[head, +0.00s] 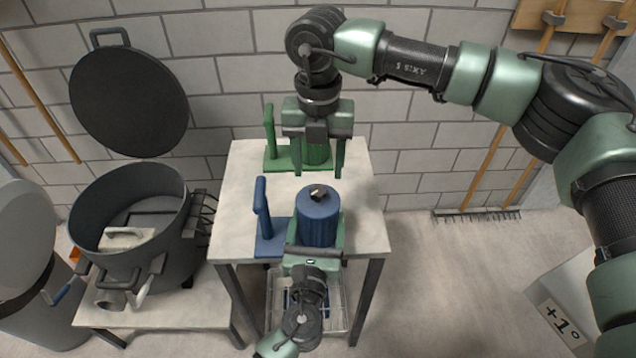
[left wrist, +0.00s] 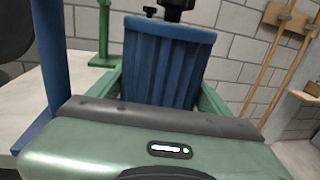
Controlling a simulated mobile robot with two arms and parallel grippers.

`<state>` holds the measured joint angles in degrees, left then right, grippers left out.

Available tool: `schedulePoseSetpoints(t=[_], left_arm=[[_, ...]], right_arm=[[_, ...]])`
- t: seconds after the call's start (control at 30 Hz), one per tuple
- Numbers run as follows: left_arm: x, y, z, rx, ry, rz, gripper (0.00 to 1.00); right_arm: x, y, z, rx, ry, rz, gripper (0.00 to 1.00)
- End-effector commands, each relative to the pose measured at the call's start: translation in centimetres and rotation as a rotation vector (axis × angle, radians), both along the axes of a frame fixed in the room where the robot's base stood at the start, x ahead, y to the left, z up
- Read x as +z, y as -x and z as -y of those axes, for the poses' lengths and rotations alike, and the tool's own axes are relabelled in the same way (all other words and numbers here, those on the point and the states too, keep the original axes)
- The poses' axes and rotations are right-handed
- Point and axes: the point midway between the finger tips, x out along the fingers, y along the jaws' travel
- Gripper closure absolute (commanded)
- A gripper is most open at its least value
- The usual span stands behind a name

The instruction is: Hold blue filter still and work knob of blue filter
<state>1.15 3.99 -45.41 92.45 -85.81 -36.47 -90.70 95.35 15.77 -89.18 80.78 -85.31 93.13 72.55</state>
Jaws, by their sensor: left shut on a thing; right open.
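The blue filter (head: 318,222) stands upright near the front of the small table, with a dark knob (head: 319,192) on top. Its blue base and post (head: 262,215) are at its left. My left gripper (head: 316,240) reaches in from the front and is shut on the blue filter's body. In the left wrist view the ribbed blue filter (left wrist: 165,65) stands between the green fingers. My right gripper (head: 314,160) is open and empty, pointing down above and behind the knob. A dark part of it shows above the knob in the left wrist view.
A green filter (head: 317,153) with a green post (head: 269,132) stands behind on the same table (head: 365,225), partly hidden by my right gripper. A large dark pot (head: 130,215) with its lid raised stands at left.

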Motion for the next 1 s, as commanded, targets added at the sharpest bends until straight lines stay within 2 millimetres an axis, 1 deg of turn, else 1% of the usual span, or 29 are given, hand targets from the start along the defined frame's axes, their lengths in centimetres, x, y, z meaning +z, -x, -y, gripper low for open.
schedulePoseSetpoints(t=[0.03,0.1,0.2,0.3,0.43,0.7,0.77,0.8,0.87,0.9,1.0], left_arm=[[0.0,0.0,0.0,0.0,0.0,0.001,0.9],[0.0,0.0,0.0,0.0,0.0,0.001,0.9],[0.0,0.0,0.0,0.0,0.0,0.001,0.9],[0.0,0.0,0.0,0.0,0.0,0.001,0.9],[0.0,0.0,0.0,0.0,0.0,0.001,0.9],[0.0,0.0,0.0,0.0,0.0,0.001,0.9],[0.0,0.0,0.0,0.0,0.0,0.001,0.9],[0.0,0.0,0.0,0.0,0.0,0.001,0.9],[0.0,0.0,0.0,0.0,0.0,0.001,0.9],[0.0,0.0,0.0,0.0,0.0,0.001,0.9],[0.0,0.0,0.0,0.0,0.0,0.001,0.9]], right_arm=[[-1.2,0.1,0.1,-0.001,0.001,-0.004,0.45],[-2.4,0.0,0.0,0.0,0.0,-0.002,0.45],[-3.8,0.0,0.0,0.0,0.0,-0.002,0.45],[-4.8,0.0,0.0,0.0,0.0,-0.001,0.45],[-5.5,0.0,0.0,0.001,-0.001,-0.001,0.45],[-5.5,0.0,0.0,0.001,-0.001,0.0,0.45],[-5.5,0.0,0.0,0.001,-0.001,0.0,0.61],[-5.5,0.0,0.0,0.001,-0.001,0.0,0.72],[-5.5,0.0,0.0,0.001,-0.001,0.0,0.89],[-5.5,0.0,0.0,0.001,-0.001,0.0,1.0],[-5.5,0.0,0.0,0.002,-0.001,0.0,1.0]])
